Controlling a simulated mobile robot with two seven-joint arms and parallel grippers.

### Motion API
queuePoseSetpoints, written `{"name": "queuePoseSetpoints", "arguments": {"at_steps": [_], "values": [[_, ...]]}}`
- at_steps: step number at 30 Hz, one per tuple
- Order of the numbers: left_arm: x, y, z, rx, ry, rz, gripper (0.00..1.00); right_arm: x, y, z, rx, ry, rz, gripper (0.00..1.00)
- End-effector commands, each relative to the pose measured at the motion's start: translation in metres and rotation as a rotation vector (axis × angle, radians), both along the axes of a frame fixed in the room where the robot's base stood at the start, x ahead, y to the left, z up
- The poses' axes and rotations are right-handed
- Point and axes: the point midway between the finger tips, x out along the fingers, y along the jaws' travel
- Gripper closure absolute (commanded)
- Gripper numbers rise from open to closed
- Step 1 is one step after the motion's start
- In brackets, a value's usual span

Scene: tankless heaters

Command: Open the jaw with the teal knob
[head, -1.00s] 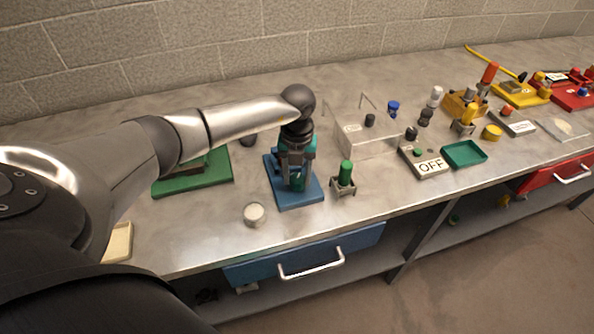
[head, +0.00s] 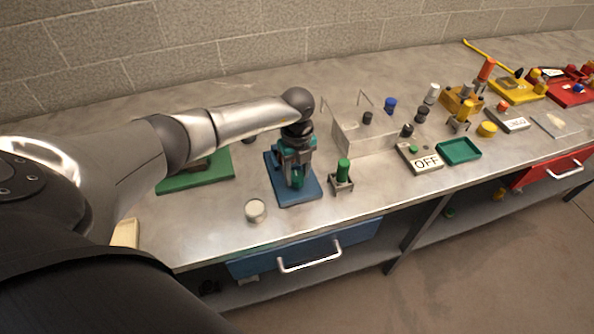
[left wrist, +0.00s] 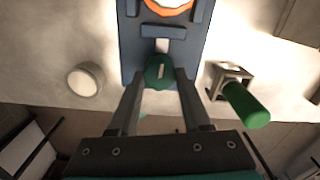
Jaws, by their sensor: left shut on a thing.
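A blue fixture (head: 307,192) lies on the bench below my left arm; its blue plate (left wrist: 133,50) fills the top middle of the left wrist view, with an orange ring (left wrist: 168,6) at the upper edge. The teal knob (left wrist: 160,72), round with a pale mark on top, stands at the plate's near end. My left gripper (left wrist: 162,80) points down and is shut on the knob, one finger on each side. In the head view the left gripper (head: 295,178) covers much of the fixture, so the jaw's opening cannot be judged.
A green-capped peg in a grey holder (head: 342,175) stands close right of the fixture. A pale round disc (head: 255,210) lies to its left. A green board (head: 200,180) lies left.

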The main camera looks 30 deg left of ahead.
Motion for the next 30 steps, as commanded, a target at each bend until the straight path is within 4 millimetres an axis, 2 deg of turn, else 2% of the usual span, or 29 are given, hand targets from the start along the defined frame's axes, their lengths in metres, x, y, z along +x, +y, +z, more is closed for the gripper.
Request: {"name": "queuePoseSetpoints", "arguments": {"at_steps": [11, 12, 20, 30], "values": [[0.0012, 0.0005, 0.001, 0.001, -0.004, 0.005, 1.0, -0.0002, 0.0003, 0.0003, 0.0, 0.0, 0.0, 0.5], [0.0012, 0.0005, 0.001, 0.001, -0.004, 0.004, 0.5, -0.0002, 0.0003, 0.0003, 0.0, 0.0, 0.0, 0.5], [0.0006, 0.0004, 0.0005, 0.0, -0.001, 0.004, 0.22, -0.0002, 0.0003, 0.0002, 0.0, 0.0, 0.0, 0.5], [0.0008, 0.0006, 0.0063, 0.0, -0.002, 0.004, 0.22, -0.0003, 0.0004, 0.001, 0.001, 0.0, 0.0, 0.5]]}}
